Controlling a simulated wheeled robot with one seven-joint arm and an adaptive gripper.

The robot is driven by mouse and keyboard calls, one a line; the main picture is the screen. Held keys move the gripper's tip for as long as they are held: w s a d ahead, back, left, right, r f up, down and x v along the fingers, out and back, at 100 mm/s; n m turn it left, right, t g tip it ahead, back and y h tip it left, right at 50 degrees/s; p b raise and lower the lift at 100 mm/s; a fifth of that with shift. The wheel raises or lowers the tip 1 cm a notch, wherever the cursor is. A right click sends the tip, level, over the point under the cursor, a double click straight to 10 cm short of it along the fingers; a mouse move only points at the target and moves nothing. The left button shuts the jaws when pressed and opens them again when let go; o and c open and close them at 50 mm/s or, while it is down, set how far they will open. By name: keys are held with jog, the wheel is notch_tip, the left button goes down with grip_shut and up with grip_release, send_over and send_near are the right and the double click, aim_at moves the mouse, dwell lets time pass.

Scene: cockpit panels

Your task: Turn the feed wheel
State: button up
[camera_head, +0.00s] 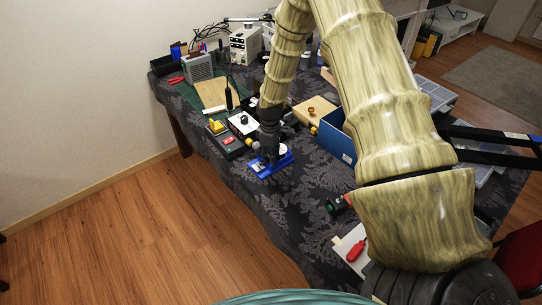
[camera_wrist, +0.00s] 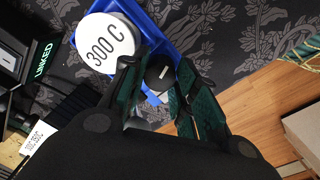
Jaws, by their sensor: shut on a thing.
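A blue device (camera_head: 259,169) stands on the dark patterned table, near its front edge. In the wrist view its blue body (camera_wrist: 150,33) carries a white disc marked "300 C" (camera_wrist: 104,43). A small black round wheel with a white mark (camera_wrist: 160,74), seemingly the feed wheel, sits beside the disc. My gripper (camera_wrist: 158,84) points down at the device, with its green-padded fingers on either side of the black wheel and shut on it. In the head view my gripper (camera_head: 270,150) hides much of the device and the wheel.
Left of the device are a black box with a red switch (camera_head: 229,141) and a box with a round white dial (camera_head: 243,122). A blue bin (camera_head: 337,135) stands to the right. A wooden box (camera_head: 314,109) is behind. Table cloth in front right is partly clear.

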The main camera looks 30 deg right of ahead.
jog(key=m+b, duration=0.1)
jog(key=m, duration=0.4)
jog(key=shift+w+m, duration=0.15)
jog(key=shift+m, duration=0.15)
jog(key=shift+r+m, duration=0.1)
jog(key=shift+m, duration=2)
jog(key=o, duration=0.8)
jog(key=shift+d, duration=0.1)
jog(key=r, duration=1.2)
jog(key=shift+a, duration=0.2)
